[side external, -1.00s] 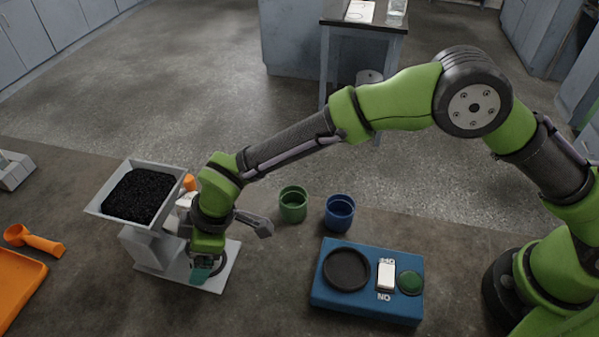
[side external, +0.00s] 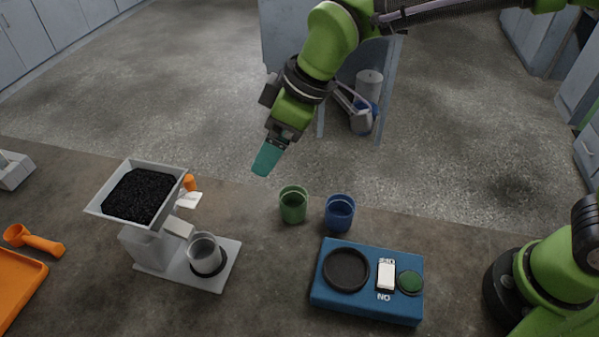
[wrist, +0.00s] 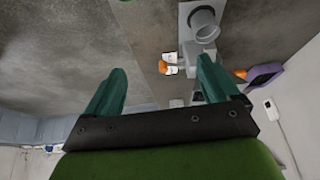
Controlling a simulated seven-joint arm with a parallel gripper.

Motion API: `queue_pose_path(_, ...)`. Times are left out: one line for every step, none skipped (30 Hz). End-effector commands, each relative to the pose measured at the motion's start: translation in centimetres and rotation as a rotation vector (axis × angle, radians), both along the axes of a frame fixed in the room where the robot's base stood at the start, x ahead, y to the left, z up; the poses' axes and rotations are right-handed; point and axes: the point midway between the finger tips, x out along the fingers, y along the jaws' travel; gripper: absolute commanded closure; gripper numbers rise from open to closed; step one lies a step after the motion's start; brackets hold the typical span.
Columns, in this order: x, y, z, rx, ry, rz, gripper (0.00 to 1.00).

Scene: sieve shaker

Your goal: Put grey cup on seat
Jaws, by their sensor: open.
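The grey cup (side external: 203,248) stands upright at the black ring (side external: 209,267) on the pale base of the hopper stand; whether it is fully down in the ring I cannot tell. The cup (wrist: 203,24) also shows at the top of the wrist view. A second dark round seat (side external: 346,269) lies bare on top of the blue box. My gripper (side external: 266,161) is high above and to the right of the cup, apart from it. In the wrist view my gripper (wrist: 161,82) has its two green fingers spread with nothing between them.
A hopper of black grains (side external: 140,195) rises beside the cup. A green cup (side external: 293,207) and a blue cup (side external: 339,214) stand right of the stand. The blue box (side external: 334,296) carries a switch and green button. An orange scoop (side external: 38,241) and tray (side external: 15,283) lie left.

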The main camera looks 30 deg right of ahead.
Motion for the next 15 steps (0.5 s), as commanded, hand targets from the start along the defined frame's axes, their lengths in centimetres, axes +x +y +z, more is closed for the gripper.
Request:
queue_pose_path(-0.3, -3.8, 2.0, 0.023, -0.009, -0.108, 0.11)
queue_pose_path(-0.7, -5.7, 2.8, 0.035, -0.011, -0.169, 0.11)
queue_pose_path(-1.3, -8.2, 3.8, 0.054, -0.013, -0.249, 0.11)
queue_pose_path(-1.9, -10.0, 4.3, 0.070, -0.012, -0.309, 0.11)
queue_pose_path(-2.5, -11.8, 4.9, 0.086, -0.012, -0.369, 0.11)
queue_pose_path(-3.5, -14.0, 5.4, 0.110, -0.014, -0.450, 0.11)
queue_pose_path(-4.4, -15.6, 5.8, 0.129, -0.014, -0.509, 0.11)
queue_pose_path(-5.3, -17.1, 6.0, 0.150, -0.015, -0.569, 0.11)
queue_pose_path(-6.5, -19.0, 6.2, 0.178, -0.015, -0.646, 0.11)
queue_pose_path(-7.4, -20.3, 6.2, 0.199, -0.015, -0.701, 0.11)
queue_pose_path(-8.4, -21.4, 6.2, 0.221, -0.014, -0.754, 0.11)
queue_pose_path(-9.6, -22.7, 6.1, 0.249, -0.015, -0.819, 0.11)
queue_pose_path(-10.4, -23.6, 5.9, 0.269, -0.015, -0.863, 0.11)
queue_pose_path(-11.1, -24.2, 5.7, 0.288, -0.015, -0.903, 0.11)
queue_pose_path(-12.1, -25.0, 5.4, 0.311, -0.014, -0.949, 0.11)
